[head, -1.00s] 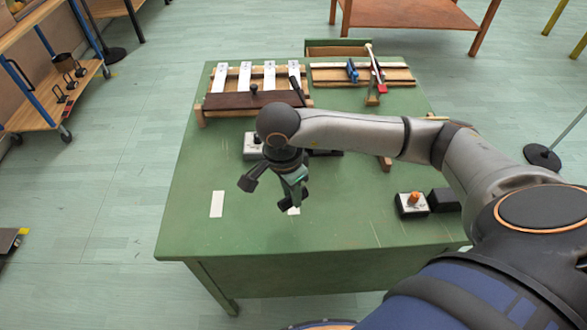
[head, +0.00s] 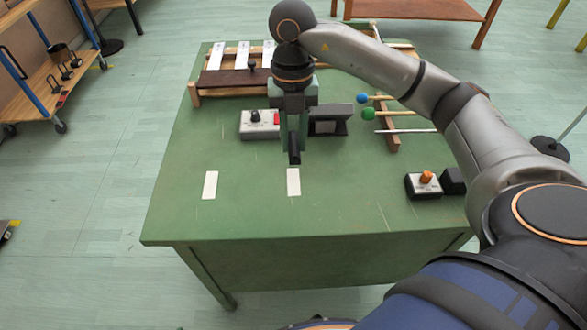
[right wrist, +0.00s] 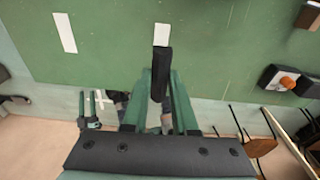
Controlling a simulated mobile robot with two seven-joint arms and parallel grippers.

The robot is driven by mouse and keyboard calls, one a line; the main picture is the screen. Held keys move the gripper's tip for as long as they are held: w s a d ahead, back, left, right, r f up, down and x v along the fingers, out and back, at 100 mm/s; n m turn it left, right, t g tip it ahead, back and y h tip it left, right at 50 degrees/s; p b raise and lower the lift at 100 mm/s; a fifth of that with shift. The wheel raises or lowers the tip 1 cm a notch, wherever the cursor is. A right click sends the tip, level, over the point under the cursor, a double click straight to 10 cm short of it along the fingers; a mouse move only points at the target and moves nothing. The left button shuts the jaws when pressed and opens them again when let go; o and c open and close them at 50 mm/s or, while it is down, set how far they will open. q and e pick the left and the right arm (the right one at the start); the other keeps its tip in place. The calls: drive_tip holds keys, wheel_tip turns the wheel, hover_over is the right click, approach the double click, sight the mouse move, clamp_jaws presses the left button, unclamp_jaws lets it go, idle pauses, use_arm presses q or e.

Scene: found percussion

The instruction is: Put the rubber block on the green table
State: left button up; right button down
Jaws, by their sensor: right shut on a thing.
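My right gripper (head: 293,138) points down over the middle of the green table (head: 250,221). It is shut on a dark block, which I take for the rubber block (head: 294,157). In the right wrist view the rubber block (right wrist: 161,72) is a narrow black bar between the green fingers (right wrist: 160,92). Its far end lies in line with a white patch (right wrist: 162,34); I cannot tell whether it touches the tabletop. The fingers hide part of it. My left gripper is not clearly in view.
A grey box with a red part (head: 258,124) stands behind my gripper. Blue- and green-headed mallets (head: 369,114) lie to its right. A box with an orange knob (head: 425,184) and a black box (head: 453,181) stand at the right. The front left is clear except a white patch (head: 210,185).

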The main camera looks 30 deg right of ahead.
sight(293, 182)
wheel_tip(293, 182, down, 10)
drive_tip(key=shift+r+b, duration=0.1)
drive_tip(key=shift+b, duration=0.5)
drive_tip(key=c, duration=0.7)
unclamp_jaws()
drive_tip(key=shift+f, duration=0.2)
drive_tip(key=shift+r, duration=0.1)
drive_tip(key=r, duration=0.4)
drive_tip(key=r+p, duration=0.1)
drive_tip(key=r, duration=0.3)
drive_tip(key=w+r, duration=0.1)
drive_tip(key=r, duration=0.3)
drive_tip(key=shift+w+d, duration=0.1)
drive_tip(key=shift+d, duration=0.25)
